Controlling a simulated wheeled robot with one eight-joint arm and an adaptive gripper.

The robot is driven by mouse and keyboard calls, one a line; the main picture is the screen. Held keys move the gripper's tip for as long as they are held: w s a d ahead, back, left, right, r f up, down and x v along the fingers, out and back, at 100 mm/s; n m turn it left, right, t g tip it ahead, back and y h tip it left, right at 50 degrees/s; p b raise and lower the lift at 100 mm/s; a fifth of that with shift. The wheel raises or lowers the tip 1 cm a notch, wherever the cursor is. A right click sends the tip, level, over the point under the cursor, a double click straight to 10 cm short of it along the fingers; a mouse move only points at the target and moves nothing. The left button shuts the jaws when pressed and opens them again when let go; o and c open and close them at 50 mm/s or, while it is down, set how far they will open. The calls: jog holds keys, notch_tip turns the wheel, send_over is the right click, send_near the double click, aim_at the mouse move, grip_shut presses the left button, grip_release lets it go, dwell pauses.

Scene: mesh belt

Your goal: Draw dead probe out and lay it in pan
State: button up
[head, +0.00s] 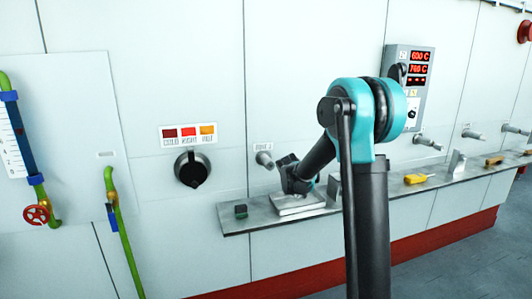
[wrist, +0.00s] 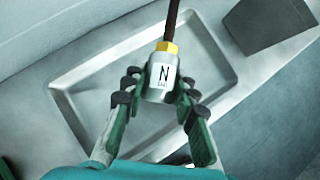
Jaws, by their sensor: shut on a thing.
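The probe (wrist: 160,82) has a pale cylindrical head with a label marked N, a yellow collar and a dark rod running up out of the wrist view. My gripper (wrist: 161,82) is shut on its head, one finger on each side. A shallow metal pan (wrist: 95,88) with a raised rim lies behind the probe in the wrist view. I cannot tell whether the probe touches it. In the head view my gripper (head: 291,184) is just above the pan (head: 300,207) on the shelf. The probe is not discernible there.
A narrow metal shelf (head: 255,223) runs along the white wall. A small dark green block (head: 241,211) sits left of the pan, and a yellow tool (head: 418,178) lies farther right. A wall fitting (head: 265,159) protrudes above the pan. A display panel (head: 409,85) hangs right.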

jog(key=o, duration=1.2)
jog(key=shift+c, duration=0.2)
jog(key=v, duration=1.2)
jog(key=s+d+f+m+g+y, duration=0.1)
jog(key=s+f+m, duration=0.4)
jog(key=s+m, duration=0.5)
jog(key=s+d+f+m+g+y, duration=0.1)
jog(key=s+d+f+m, duration=0.3)
jog(key=s+m, duration=0.6)
jog(key=s+d+f+m+g+y, duration=0.1)
jog(key=s+d+f+m, duration=0.2)
jog(key=s+f+m, duration=0.4)
jog(key=s+m, duration=0.4)
jog(key=s, duration=0.1)
jog(key=shift+s, duration=0.4)
